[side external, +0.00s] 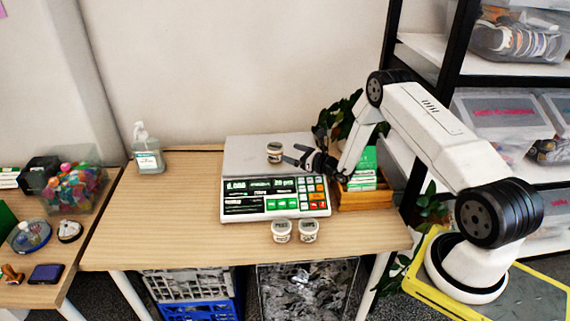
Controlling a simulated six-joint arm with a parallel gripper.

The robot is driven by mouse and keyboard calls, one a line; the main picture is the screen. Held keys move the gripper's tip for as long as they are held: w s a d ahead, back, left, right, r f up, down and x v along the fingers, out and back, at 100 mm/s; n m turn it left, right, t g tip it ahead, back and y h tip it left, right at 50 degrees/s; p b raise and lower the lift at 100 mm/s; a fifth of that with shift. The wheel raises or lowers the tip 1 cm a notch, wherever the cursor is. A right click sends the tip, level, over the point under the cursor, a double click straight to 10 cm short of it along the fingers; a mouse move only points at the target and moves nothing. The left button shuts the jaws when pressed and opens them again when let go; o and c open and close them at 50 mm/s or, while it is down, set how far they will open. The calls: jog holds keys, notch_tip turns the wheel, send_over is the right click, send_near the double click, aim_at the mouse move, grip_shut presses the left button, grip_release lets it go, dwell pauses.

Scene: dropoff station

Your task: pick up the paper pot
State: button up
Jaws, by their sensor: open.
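Three small pale pots with labels too small to read surely are in view, so I cannot tell which is the paper pot. One pot (275,152) stands upright on the metal pan of the white scale (262,202). Two more, a left pot (281,231) and a right pot (308,231), stand side by side on the wooden table (170,225) in front of the scale. My gripper (290,155) is open, just right of the pot on the pan, its fingers pointing left toward it. It holds nothing.
A sanitizer bottle (147,150) stands at the back left of the table. A wooden box (365,197) with green-and-white packets and a plant are at the right, close to my arm. Black shelving (455,50) rises behind. The table's left part is clear.

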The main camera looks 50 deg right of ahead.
aim_at(274, 146)
jog(key=shift+w+a, duration=0.25)
jog(key=shift+w, duration=1)
jog(key=shift+w, duration=0.1)
jog(key=shift+w+a, duration=0.15)
jog(key=shift+w, duration=1.1)
jog(key=shift+w+a, duration=0.15)
jog(key=shift+w, duration=1.1)
jog(key=c, duration=1.2)
jog(key=shift+o, duration=0.2)
jog(key=shift+r, duration=0.25)
